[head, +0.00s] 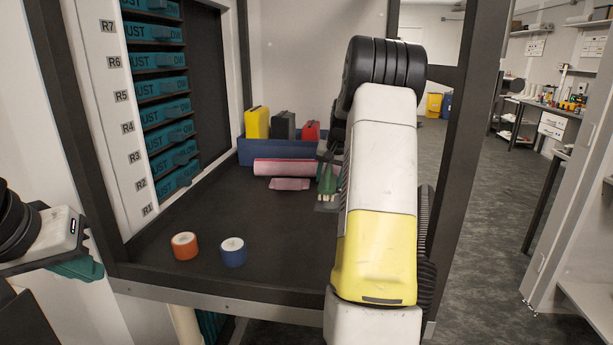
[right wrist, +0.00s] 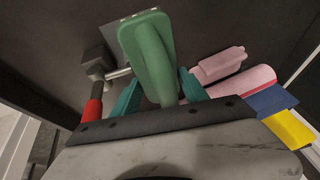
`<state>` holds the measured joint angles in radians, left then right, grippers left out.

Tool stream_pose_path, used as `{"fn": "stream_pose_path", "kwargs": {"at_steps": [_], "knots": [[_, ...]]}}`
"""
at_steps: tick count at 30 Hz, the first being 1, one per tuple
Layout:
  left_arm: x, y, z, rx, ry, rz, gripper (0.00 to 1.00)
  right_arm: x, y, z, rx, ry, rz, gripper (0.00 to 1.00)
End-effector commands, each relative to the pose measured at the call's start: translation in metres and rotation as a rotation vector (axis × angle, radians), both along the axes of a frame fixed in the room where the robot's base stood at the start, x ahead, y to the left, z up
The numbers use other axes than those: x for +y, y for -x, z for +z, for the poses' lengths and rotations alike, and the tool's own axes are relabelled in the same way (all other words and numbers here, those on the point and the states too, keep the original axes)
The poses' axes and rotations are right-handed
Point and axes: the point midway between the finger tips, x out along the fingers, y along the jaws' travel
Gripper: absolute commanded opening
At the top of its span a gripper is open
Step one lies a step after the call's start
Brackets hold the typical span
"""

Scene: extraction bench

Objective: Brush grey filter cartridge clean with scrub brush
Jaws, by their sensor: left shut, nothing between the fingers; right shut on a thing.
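The grey filter cartridge (head: 284,125) stands upright in a blue bin (head: 258,153) at the back of the bench, between a yellow cartridge (head: 257,122) and a red one (head: 311,130). My right gripper (right wrist: 160,92) is shut on the green scrub brush (right wrist: 147,50). In the head view the brush (head: 328,181) shows bristles pointing down, in front of the bin's right end and apart from the grey cartridge. My right arm hides part of that area. My left gripper (head: 82,268) is shut and empty at the far left, outside the bench frame.
A pink-red roll (head: 285,167) and a smaller pink object (head: 290,184) lie before the bin. Orange (head: 185,246) and blue (head: 233,252) tape rolls stand near the front edge. A red-handled tool (right wrist: 92,108) lies near the brush. A labelled rack (head: 165,90) borders the left. The bench's middle is clear.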

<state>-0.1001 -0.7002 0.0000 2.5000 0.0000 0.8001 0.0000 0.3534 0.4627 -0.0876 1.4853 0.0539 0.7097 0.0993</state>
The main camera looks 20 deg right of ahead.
Motion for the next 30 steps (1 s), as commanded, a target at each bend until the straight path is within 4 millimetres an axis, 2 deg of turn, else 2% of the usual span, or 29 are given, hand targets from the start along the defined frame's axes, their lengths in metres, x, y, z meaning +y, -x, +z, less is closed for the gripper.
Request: {"fn": "stream_pose_path", "kwargs": {"at_steps": [18,30], "knots": [[0.000,0.000,0.000,0.000,0.000,0.000,0.00,0.017,0.025,-0.002,0.010,-0.007,0.000,0.14],[0.000,0.000,0.000,0.000,0.000,0.000,0.00,0.005,0.007,-0.002,0.012,-0.009,-0.002,0.14]]}}
